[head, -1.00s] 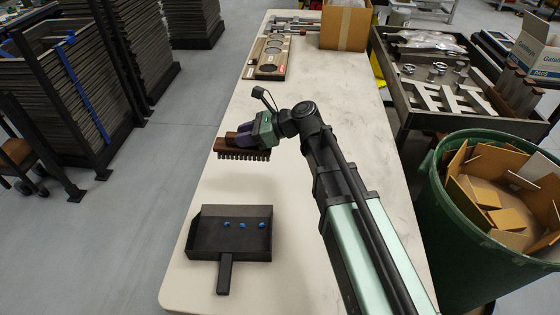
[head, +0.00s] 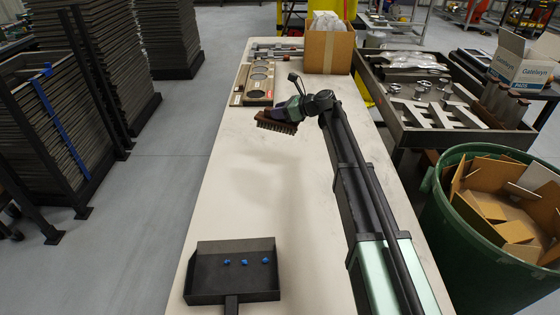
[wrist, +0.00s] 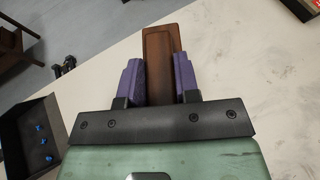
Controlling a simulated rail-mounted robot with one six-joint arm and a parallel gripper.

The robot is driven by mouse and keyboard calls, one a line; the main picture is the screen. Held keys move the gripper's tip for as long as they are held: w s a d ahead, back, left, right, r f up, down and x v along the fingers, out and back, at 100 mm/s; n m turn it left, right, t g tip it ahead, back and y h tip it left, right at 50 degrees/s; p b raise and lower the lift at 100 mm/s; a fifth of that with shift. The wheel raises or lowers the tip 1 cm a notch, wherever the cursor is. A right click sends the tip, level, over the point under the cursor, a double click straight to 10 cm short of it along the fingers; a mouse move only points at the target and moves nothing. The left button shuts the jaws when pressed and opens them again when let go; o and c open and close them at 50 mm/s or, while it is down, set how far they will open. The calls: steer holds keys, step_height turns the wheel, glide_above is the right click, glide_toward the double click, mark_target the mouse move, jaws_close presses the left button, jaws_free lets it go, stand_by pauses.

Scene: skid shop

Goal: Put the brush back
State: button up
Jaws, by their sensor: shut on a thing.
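A brown wooden brush (head: 274,127) with dark bristles pointing down is in my gripper (head: 287,109), above the pale table. In the wrist view the brush's wooden back (wrist: 161,62) shows between the two purple fingers of my gripper (wrist: 158,80), which press on its sides. The black dustpan (head: 200,280) lies on the near end of the table with several small blue bits (head: 245,262) in it. The dustpan also shows at the left of the wrist view (wrist: 15,140).
A wooden board with round holes (head: 262,70) lies at the table's far left, with metal tools behind it. A cardboard box (head: 328,52) stands at the far right. The table's middle is clear. A green bin (head: 450,235) and a cart of parts (head: 395,120) flank the right side.

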step_height(320, 180, down, 18)
steer(key=b, duration=1.5)
steer(key=shift+r, duration=0.55)
steer(key=shift+f, duration=0.3)
steer(key=o, duration=0.8)
steer(key=shift+r, duration=0.15)
steer(key=shift+o, duration=0.2)
steer(key=shift+r+p, duration=0.35)
steer(key=shift+p, duration=0.1)
steer(key=p+v, duration=0.4)
steer(key=v, duration=0.8)
steer(key=shift+f, duration=0.2)
